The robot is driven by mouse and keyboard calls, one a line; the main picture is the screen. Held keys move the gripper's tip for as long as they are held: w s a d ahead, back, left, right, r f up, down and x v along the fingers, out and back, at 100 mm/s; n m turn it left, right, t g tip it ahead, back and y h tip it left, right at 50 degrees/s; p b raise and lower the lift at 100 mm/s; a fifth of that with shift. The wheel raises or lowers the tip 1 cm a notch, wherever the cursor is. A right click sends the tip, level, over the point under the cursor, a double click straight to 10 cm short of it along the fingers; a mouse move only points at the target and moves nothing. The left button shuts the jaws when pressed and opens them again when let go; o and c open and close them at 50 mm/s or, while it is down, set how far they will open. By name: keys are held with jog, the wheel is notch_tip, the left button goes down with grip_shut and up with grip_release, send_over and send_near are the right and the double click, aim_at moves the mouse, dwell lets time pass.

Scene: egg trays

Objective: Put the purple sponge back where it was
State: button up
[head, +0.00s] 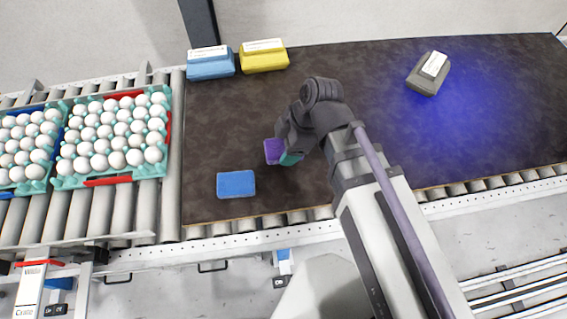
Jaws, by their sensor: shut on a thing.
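The purple sponge (273,151) is at the end of my arm, over the left part of the dark brown board. My gripper (284,140) points down and to the left and is shut on the purple sponge. The gripper and wrist cover the sponge's right side. A teal patch (291,159) shows right beside the purple one, below the gripper; I cannot tell whether it is a separate sponge. I cannot tell whether the purple sponge touches the board.
A blue sponge (236,184) lies on the board (330,65) nearer the front. Blue (210,68) and yellow (264,61) labelled blocks stand at the back left, a grey labelled block (427,80) at the back right. Egg trays (66,183) sit on rollers at left.

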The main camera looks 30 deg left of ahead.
jog(key=shift+f, duration=0.15)
notch_tip(320, 180, down, 4)
jog(key=b, duration=0.3)
jog(key=shift+b, duration=0.4)
jog(key=shift+r+p, duration=0.3)
jog(key=shift+f, duration=0.25)
jog(key=o, duration=0.9)
jog(key=shift+c, duration=0.2)
jog(key=shift+r, duration=0.1)
jog(key=shift+r, duration=0.3)
jog(key=p+v, duration=1.1)
jog(key=shift+r, duration=0.35)
